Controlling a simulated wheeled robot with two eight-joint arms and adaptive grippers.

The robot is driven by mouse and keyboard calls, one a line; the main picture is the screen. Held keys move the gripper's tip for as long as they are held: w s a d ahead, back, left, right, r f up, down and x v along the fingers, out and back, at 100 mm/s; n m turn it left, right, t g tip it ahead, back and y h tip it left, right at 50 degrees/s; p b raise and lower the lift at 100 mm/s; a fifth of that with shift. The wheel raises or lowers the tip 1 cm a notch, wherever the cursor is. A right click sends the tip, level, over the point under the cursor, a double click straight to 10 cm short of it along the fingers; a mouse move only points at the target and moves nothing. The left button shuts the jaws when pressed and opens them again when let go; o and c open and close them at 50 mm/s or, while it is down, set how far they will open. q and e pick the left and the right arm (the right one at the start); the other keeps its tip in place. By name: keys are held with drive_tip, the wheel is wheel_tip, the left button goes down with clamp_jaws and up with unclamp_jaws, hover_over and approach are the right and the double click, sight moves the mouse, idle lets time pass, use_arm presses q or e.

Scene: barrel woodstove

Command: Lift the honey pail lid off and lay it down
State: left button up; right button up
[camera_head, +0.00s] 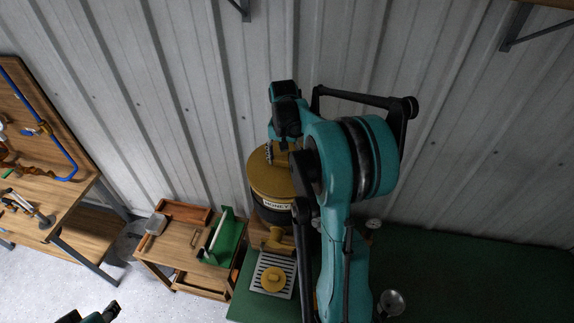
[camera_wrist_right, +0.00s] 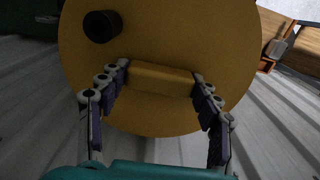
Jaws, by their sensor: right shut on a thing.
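The honey pail (camera_head: 276,204) is a dark drum with a HONEY label, standing by the corrugated wall, with a yellow tap low on its front. Its round yellow lid (camera_head: 268,183) is at the top of the pail; I cannot tell whether it is seated or slightly raised. In the right wrist view the lid (camera_wrist_right: 160,115) fills the middle, with a bar handle (camera_wrist_right: 160,78) and a black knob. My right gripper (camera_wrist_right: 161,82) is shut on the handle, one finger at each end. My right arm hides the pail's right side. My left gripper (camera_head: 104,313) barely shows at the bottom left.
A slotted tray (camera_head: 289,264) with a small yellow round piece (camera_head: 273,279) lies before the pail. A wooden cart (camera_head: 178,243) with a green-sided holder (camera_head: 226,240) stands left. The green tabletop (camera_head: 480,265) at right is largely bare; a small metal cup (camera_head: 391,302) stands near my arm.

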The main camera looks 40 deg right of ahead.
drive_tip(key=shift+r, duration=0.55)
drive_tip(key=shift+r+p, duration=1.7)
drive_tip(key=shift+r, duration=0.7)
drive_tip(key=shift+f, duration=0.1)
